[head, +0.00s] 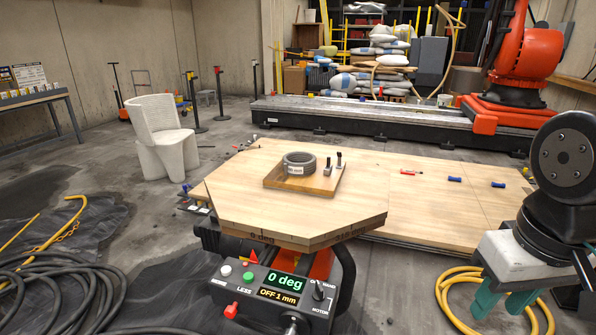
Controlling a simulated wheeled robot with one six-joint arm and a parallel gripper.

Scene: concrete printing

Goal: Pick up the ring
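The ring (299,164) is a grey, layered concrete ring with a white label on its front. It lies flat on a small square wooden board (318,187), which rests on the octagonal wooden tabletop (240,215). My gripper (502,304) is at the lower right, well apart from the ring and to the right of the tabletop. Its two teal fingers point down with a gap between them, and nothing shows in the gap.
Two small dark upright pieces (333,164) stand on the board just right of the ring. A control box (272,298) reading "0 deg" sits below the tabletop's front edge. Yellow hose (447,298) lies near my gripper.

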